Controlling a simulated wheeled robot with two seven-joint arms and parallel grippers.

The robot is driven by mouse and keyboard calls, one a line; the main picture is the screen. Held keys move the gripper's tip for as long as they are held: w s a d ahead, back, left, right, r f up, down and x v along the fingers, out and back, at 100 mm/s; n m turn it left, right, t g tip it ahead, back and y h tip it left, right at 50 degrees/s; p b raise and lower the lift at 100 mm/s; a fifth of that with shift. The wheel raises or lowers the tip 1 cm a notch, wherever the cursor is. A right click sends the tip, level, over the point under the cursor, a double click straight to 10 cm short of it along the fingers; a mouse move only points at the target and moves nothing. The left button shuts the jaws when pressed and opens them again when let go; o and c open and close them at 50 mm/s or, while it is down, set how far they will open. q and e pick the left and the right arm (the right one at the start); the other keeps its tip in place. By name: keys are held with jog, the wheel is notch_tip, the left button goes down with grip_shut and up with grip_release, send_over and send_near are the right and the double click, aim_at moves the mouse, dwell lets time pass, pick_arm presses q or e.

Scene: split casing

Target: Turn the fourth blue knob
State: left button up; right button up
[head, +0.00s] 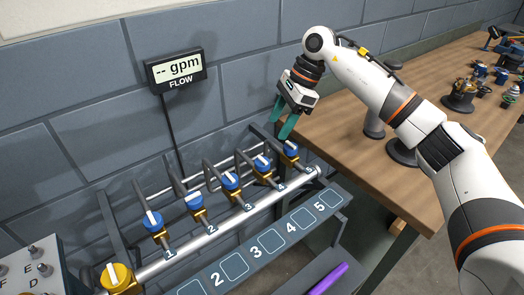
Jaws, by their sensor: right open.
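The blue knobs stand in a row on valves along a silver pipe, with number labels 1 to 5 below them. The fourth blue knob (262,164) has a white pointer bar on top and sits above label 4. The fifth blue knob (290,148) is just right of it. My right gripper (282,119) has teal fingers pointing down, apart and empty. In the picture it is above the fourth and fifth knobs, touching neither. My left gripper is out of view.
The third (231,181), second (194,200) and first (152,219) blue knobs and a yellow knob (117,277) continue down left. A flow display (176,70) reads "-- gpm". Numbered squares line a grey ledge (205,277). A wooden table (345,140) stands right, a purple object (323,278) below.

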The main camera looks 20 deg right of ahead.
aim_at(264, 158)
jog(key=p+x, duration=0.1)
jog(key=x, duration=0.4)
jog(key=p+x, duration=0.1)
jog(key=x, duration=0.4)
jog(key=shift+s+d+f+p, duration=0.1)
jog(key=shift+s+f+p, duration=0.05)
jog(key=shift+f+p, duration=0.3)
jog(key=shift+f, duration=0.45)
jog(key=shift+c, duration=0.2)
jog(key=c, duration=0.9)
